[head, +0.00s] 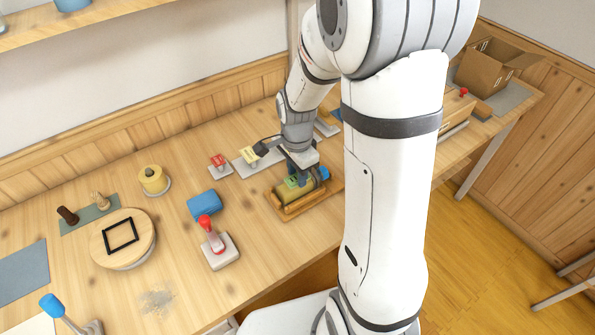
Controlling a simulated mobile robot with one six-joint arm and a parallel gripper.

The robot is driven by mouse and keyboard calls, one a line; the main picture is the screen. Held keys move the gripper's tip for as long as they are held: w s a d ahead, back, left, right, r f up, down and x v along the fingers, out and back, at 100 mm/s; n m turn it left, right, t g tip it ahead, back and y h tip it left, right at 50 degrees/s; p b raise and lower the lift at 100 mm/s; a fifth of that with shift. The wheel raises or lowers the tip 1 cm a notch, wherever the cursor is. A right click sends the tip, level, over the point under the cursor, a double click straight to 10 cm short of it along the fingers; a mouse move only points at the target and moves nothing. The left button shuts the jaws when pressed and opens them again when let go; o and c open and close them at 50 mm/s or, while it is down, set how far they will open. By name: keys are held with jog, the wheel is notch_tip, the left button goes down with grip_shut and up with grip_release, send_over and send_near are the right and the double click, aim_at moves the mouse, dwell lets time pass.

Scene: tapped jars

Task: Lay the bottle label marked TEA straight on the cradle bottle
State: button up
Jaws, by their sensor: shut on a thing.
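A yellowish bottle (285,193) lies on its side in a wooden cradle (298,208) on the bench, a blue part at its right end. My gripper (298,176) is right above the bottle, shut on a small green piece (291,182) that looks like a label. The green piece is at the top of the bottle; I cannot tell whether it touches or how straight it lies. Its lettering is too small to read, and my gripper and wrist hide part of it. A red piece (218,160) and a yellow piece (249,154) sit on pale plates behind and to the left.
A blue block (204,204) and a red-handled stamp-like tool (212,245) stand left of the cradle. Farther left are a round wooden board (123,238) with a black square frame and a yellow spool-like thing (153,180). An open cardboard box (489,70) stands far right.

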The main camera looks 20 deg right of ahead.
dwell(0.8)
jog(key=o, duration=1.1)
jog(key=shift+r+p, duration=2.5)
jog(key=shift+r, duration=1)
jog(key=s+r+n+t, duration=0.1)
jog(key=s+r+n, duration=0.6)
jog(key=s+r+n+t, duration=0.2)
jog(key=s+r+n, duration=0.5)
jog(key=shift+s+d, duration=0.1)
jog(key=shift+d, duration=0.05)
